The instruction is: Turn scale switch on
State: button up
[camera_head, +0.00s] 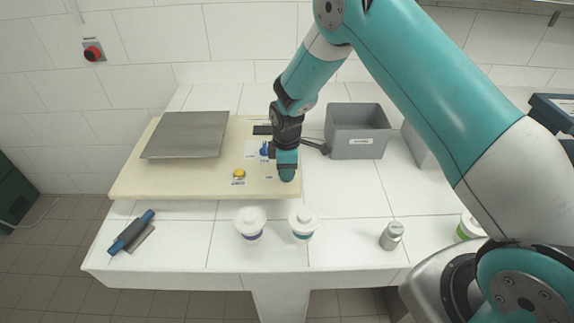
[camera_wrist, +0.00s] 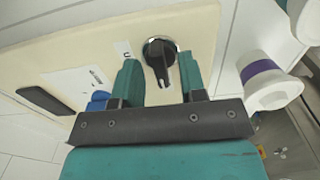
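The scale (camera_head: 125,185) is a cream slab with a grey metal plate (camera_head: 185,135) on the counter. In the wrist view, its switch (camera_wrist: 158,58) is a black round knob with a bar handle and a pale line, on the cream surface (camera_wrist: 90,45). My gripper (camera_wrist: 159,68) is open, one teal finger on each side of the knob handle. A gap shows on both sides, and no contact is visible. In the head view, my gripper (camera_head: 287,170) points down at the scale's right front part and hides the switch.
A yellow button (camera_head: 239,174) and a blue knob (camera_head: 265,149) sit left of my gripper. Two white-lidded cups, one purple-banded (camera_head: 250,222) and one teal-banded (camera_head: 302,222), stand in front. A grey bin (camera_head: 357,130) stands behind right.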

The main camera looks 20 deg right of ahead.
grip_shut()
jog(key=shift+f+m, duration=0.1)
jog(key=shift+m, duration=0.2)
jog(key=m+b, duration=0.2)
jog(key=m, duration=0.1)
jog(key=shift+b, duration=0.4)
jog(key=m+b, duration=0.2)
jog(key=m, duration=0.3)
jog(key=m+b, duration=0.1)
jog(key=m, duration=0.3)
jog(key=shift+m, duration=0.3)
jog(key=m+b, duration=0.1)
jog(key=m, duration=0.3)
jog(key=shift+m, duration=0.3)
